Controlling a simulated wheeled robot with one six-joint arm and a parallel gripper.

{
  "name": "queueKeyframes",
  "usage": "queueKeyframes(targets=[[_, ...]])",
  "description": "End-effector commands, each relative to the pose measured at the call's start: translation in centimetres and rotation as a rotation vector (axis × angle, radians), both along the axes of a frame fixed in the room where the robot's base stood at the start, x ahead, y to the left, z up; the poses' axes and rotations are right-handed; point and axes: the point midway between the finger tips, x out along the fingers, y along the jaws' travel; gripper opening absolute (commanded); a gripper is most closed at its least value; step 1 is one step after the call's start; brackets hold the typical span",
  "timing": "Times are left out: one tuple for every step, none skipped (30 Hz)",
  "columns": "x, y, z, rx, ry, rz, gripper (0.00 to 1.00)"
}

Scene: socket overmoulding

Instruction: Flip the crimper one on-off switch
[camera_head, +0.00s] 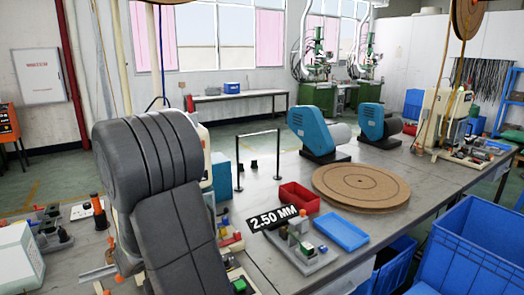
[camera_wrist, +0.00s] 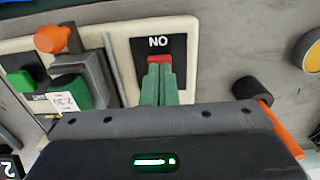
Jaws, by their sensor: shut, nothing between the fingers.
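In the wrist view, a red switch (camera_wrist: 159,58) sits in a black plate (camera_wrist: 176,46) marked with white letters, which read "NO" from this angle. The plate is on a cream panel (camera_wrist: 122,48). My gripper (camera_wrist: 160,70) is shut and empty, its green fingers together. The fingertips are at the near edge of the red switch and cover its lower part. I cannot tell whether they touch it. In the head view my arm hides the gripper and the switch; a cream machine (camera_head: 200,135) shows partly behind the arm.
In the wrist view, an orange knob (camera_wrist: 52,39), green blocks (camera_wrist: 70,90) and a black knob (camera_wrist: 252,90) stand close around the gripper. In the head view, a red tray (camera_head: 299,197), a blue tray (camera_head: 341,231) and a round wooden disc (camera_head: 361,187) lie right of my arm.

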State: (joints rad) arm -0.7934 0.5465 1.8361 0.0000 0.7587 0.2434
Motion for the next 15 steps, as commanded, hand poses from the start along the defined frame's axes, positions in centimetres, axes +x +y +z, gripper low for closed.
queueKeyframes(targets=[[-0.01, -0.01, -0.15, 0.000, 0.000, 0.000, 0.00], [-0.01, -0.01, -0.20, 0.000, 0.000, 0.000, 0.00], [-0.01, -0.01, -0.26, 0.000, 0.000, 0.000, 0.00], [-0.01, -0.01, -0.30, 0.000, 0.000, 0.000, 0.00], [-0.01, -0.01, -0.35, 0.000, 0.000, 0.000, 0.00], [-0.01, -0.01, -0.41, 0.000, 0.000, 0.000, 0.00], [-0.01, -0.01, -0.45, 0.000, 0.000, 0.000, 0.00], [-0.01, -0.01, -0.50, 0.000, 0.000, 0.000, 0.00], [-0.01, -0.01, -0.56, 0.000, 0.000, 0.000, 0.00], [-0.01, -0.01, -0.61, 0.000, 0.000, 0.000, 0.00], [-0.01, -0.01, -0.65, 0.000, 0.000, 0.000, 0.00], [-0.01, -0.01, -0.71, 0.000, 0.000, 0.000, 0.00], [-0.01, -0.01, -0.76, 0.000, 0.000, 0.000, 0.00], [-0.01, -0.01, -0.80, 0.000, 0.000, 0.000, 0.00], [-0.01, -0.01, -0.86, 0.000, 0.000, 0.000, 0.00]])
